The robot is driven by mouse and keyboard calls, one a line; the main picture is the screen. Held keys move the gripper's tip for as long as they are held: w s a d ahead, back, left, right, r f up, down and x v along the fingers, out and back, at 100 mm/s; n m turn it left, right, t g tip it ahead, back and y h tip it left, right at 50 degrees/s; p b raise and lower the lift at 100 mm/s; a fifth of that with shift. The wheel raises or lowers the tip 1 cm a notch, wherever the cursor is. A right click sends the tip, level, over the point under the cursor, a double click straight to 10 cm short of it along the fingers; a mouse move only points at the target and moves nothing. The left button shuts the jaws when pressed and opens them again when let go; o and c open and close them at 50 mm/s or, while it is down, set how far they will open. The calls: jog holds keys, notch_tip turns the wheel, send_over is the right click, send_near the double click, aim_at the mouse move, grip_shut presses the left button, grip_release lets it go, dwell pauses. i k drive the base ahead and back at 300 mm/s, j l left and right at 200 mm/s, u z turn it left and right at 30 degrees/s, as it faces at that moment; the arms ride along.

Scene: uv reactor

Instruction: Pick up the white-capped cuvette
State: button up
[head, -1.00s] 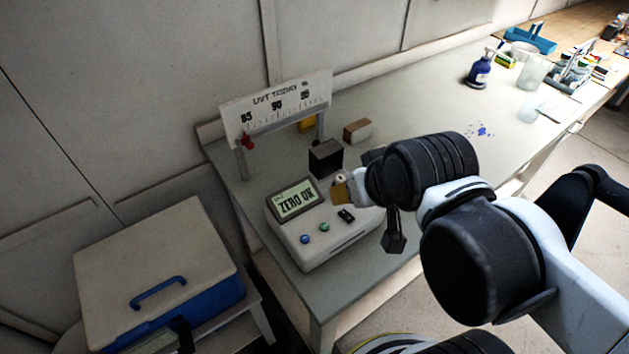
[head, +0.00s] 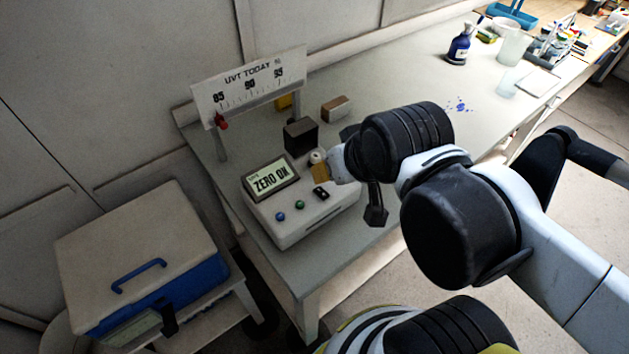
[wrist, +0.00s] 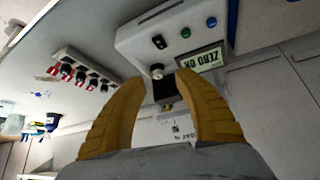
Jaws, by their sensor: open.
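A round white cap (wrist: 157,71), seemingly of the white-capped cuvette, stands at the edge of the white meter (wrist: 145,35), beside a dark opening in the wrist view. The cuvette's body is not visible. In the head view the white cap (head: 316,157) shows just above a yellow finger, on the meter (head: 300,222) with the "ZERO OK" display. My gripper (wrist: 160,80) is open, with its two yellow fingers pointing toward the cap and its tips to either side of it in the picture. I cannot tell the remaining distance. In the head view my gripper (head: 321,173) is partly hidden by my wrist.
A white rack (wrist: 78,60) with several red, white and black pieces shows in the wrist view. A black block (head: 300,135) and a brown-and-white block (head: 336,108) stand behind the meter. A scale board (head: 248,85) rises at left. A blue-and-white box (head: 140,260) sits lower left.

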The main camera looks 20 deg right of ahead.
aim_at(316, 157)
jog(key=l+u, duration=0.25)
jog(key=k+l+u, duration=0.2)
jog(key=l, duration=0.25)
jog(key=l+u, duration=0.25)
jog(key=l, duration=0.15)
jog(key=k+l+u, duration=0.45)
jog(key=l, duration=0.15)
jog(key=i, duration=0.05)
